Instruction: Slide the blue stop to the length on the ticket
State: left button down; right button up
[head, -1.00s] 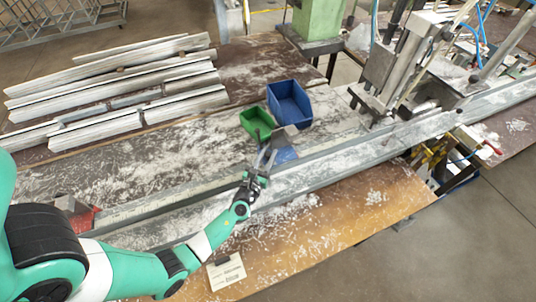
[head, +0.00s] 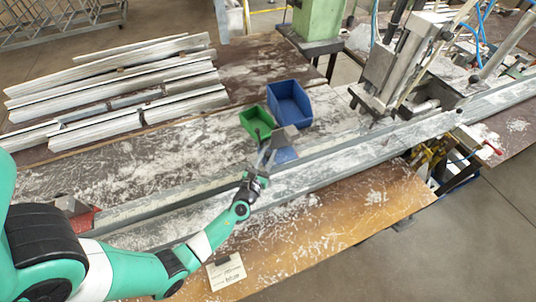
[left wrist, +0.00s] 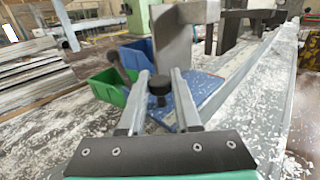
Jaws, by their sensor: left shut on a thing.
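My right gripper is not in view.
A green bin (head: 257,123) and a blue bin (head: 289,103) stand just behind the stop. Several profiles (head: 120,85) lie at the back left. A red block (head: 82,220) is at the rail's left end. A clamp machine (head: 400,70) stands at the right. White shavings cover the bench.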

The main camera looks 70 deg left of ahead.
pick_arm(q)
jog(key=c, duration=0.6)
grip_release()
jog(key=shift+s, duration=0.1)
jog(key=p+v, duration=0.1)
jog(key=v, duration=1)
jog(key=shift+s+d, duration=0.15)
jog(key=shift+d, duration=0.1)
